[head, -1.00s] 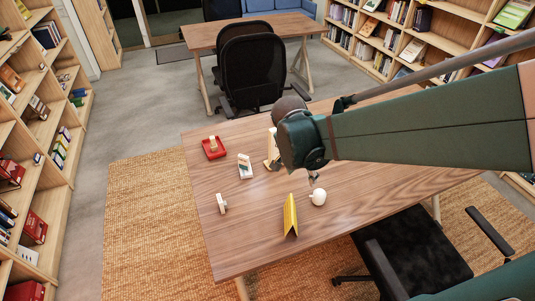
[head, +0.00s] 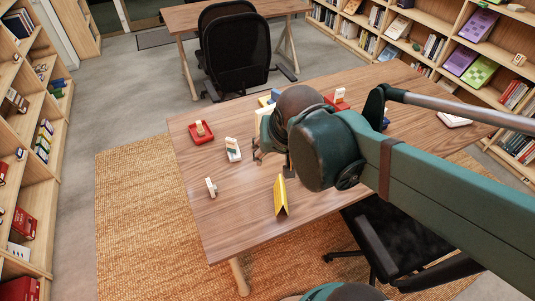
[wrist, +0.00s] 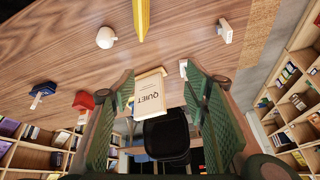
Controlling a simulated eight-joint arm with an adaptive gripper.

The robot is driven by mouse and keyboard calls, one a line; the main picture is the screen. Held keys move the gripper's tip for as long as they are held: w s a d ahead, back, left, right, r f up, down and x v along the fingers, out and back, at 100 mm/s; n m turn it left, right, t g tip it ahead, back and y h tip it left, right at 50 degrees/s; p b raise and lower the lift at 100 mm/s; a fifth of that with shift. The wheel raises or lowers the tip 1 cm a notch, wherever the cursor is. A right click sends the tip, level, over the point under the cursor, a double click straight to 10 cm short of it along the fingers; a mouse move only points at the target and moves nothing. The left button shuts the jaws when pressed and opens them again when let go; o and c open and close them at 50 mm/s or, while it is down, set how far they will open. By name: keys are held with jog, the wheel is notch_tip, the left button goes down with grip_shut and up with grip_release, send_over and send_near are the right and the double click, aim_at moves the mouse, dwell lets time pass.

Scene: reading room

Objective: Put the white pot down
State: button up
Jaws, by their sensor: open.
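The small round white pot (wrist: 106,38) rests on the wooden table, beside the yellow folded sign (wrist: 142,14), in the wrist view. In the head view my arm hides the pot. My gripper (wrist: 158,76) is open, its two green fingers spread wide with nothing held between them. A cream "QUIET" sign (wrist: 150,96) shows beyond the gap between the fingers. The pot is apart from the fingers. In the head view my gripper is mostly behind my arm, over the table near the cream sign.
On the table (head: 235,225) stand the yellow sign (head: 280,195), a white block-like item (head: 211,187), a white-and-green card stand (head: 233,149) and a red tray (head: 193,135). A blue item (wrist: 42,90) lies elsewhere. The front left table area is clear. A black chair (head: 390,240) stands at the front.

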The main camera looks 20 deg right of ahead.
jog(key=shift+s+a+r+n+t+y, duration=0.25)
jog(key=shift+s+a+r+n+t, duration=0.15)
jog(key=shift+s+a+r+n, duration=0.5)
jog(key=shift+s+a+r+n+t+y, duration=0.25)
jog(key=shift+s+a+r+n+t, duration=0.3)
jog(key=shift+n, duration=0.55)
jog(key=shift+a+f, duration=0.1)
